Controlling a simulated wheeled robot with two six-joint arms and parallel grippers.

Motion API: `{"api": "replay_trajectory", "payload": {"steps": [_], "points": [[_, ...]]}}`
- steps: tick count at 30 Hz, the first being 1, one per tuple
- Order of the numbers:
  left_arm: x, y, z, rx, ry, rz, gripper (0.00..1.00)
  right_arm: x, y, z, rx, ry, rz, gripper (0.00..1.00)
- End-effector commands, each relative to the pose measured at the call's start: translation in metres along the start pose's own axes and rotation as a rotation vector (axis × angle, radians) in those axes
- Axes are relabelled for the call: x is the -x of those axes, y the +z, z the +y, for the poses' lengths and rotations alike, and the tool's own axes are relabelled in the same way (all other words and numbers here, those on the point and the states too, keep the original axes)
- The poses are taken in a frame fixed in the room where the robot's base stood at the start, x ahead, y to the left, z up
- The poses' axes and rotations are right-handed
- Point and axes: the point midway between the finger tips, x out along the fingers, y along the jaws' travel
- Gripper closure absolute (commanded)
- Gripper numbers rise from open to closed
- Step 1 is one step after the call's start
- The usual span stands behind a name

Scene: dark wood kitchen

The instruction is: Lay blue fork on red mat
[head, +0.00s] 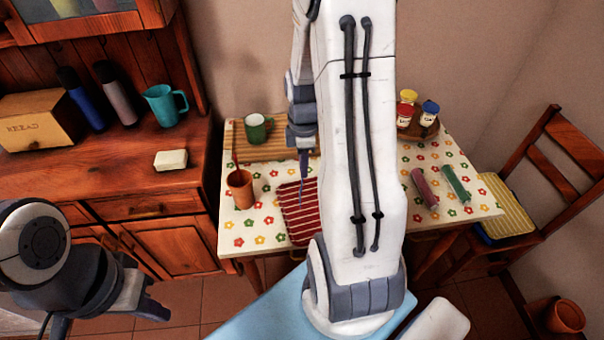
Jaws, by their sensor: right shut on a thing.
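The red mat (292,222) with white stripes lies on the flowered table; my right arm hides its right side. My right gripper (304,150) points down above the mat's far part. It is shut on the blue fork (301,190), a thin blue piece that hangs below the jaws over the mat. I cannot tell whether the fork's lower end touches the mat. My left gripper (142,305) is at the lower left, away from the table, in front of the cabinet; its jaw opening is not clear.
An orange-brown cup (240,188) stands left of the mat. A green mug (257,128) stands behind on a striped wooden board (283,146). Jars (429,113), a red roll (425,188) and a green roll (456,185) are on the right. A chair (560,160) stands beside the table.

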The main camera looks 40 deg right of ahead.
Motion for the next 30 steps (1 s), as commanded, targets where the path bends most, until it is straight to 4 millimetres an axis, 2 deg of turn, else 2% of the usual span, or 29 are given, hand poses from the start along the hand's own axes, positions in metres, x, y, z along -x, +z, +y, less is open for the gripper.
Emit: {"api": "replay_trajectory", "payload": {"steps": [5,13,26,27,29,30], "points": [[0.003,0.000,0.000,0.000,0.000,0.000,1.00,-0.009,-0.006,0.010,0.001,-0.001,0.000,1.00],[0.008,0.000,0.001,0.000,0.000,0.000,1.00,-0.044,-0.006,0.010,0.000,-0.003,0.000,1.00],[0.004,0.000,0.000,0.000,0.000,0.000,1.00,-0.052,-0.006,0.010,0.000,0.000,0.001,1.00],[0.005,0.000,0.000,0.000,0.000,0.000,1.00,-0.051,-0.006,0.011,0.000,0.001,0.001,0.83],[0.005,0.000,0.000,0.000,0.000,0.000,1.00,-0.051,-0.006,0.011,0.000,0.001,0.001,0.60],[0.005,0.000,0.000,0.000,0.000,0.000,1.00,-0.051,-0.006,0.010,0.000,0.001,0.001,0.60]]}}
